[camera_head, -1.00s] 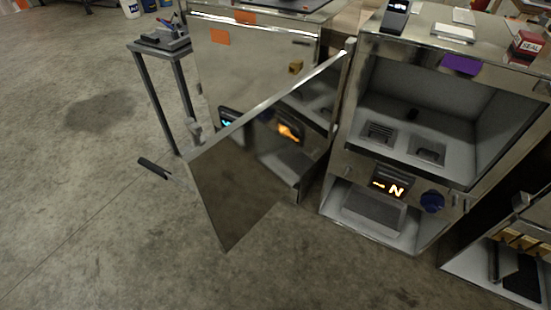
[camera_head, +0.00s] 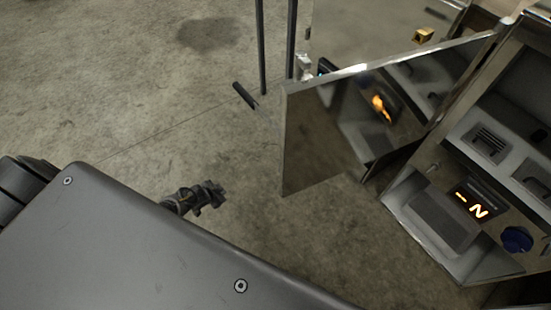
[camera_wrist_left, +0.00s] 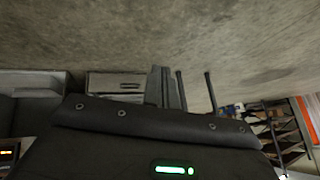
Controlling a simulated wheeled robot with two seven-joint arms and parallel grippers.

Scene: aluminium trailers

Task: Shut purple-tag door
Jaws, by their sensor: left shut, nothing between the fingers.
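The door (camera_head: 330,130) is a shiny metal panel that stands wide open. Its hinge side meets the left edge of the right-hand metal cabinet (camera_head: 432,165), and its free edge points left, towards the open floor. A dark bar handle (camera_head: 245,95) sticks out beyond the free edge. The purple tag is out of view now. My left gripper (camera_head: 220,192) is shut and empty over the floor, left of the door and apart from it. My right gripper is not in view.
A stand's dark legs (camera_head: 276,45) rise behind the handle. A blue knob (camera_head: 516,240) and lit display (camera_head: 471,204) are on the right-hand cabinet. The floor left of the door is clear.

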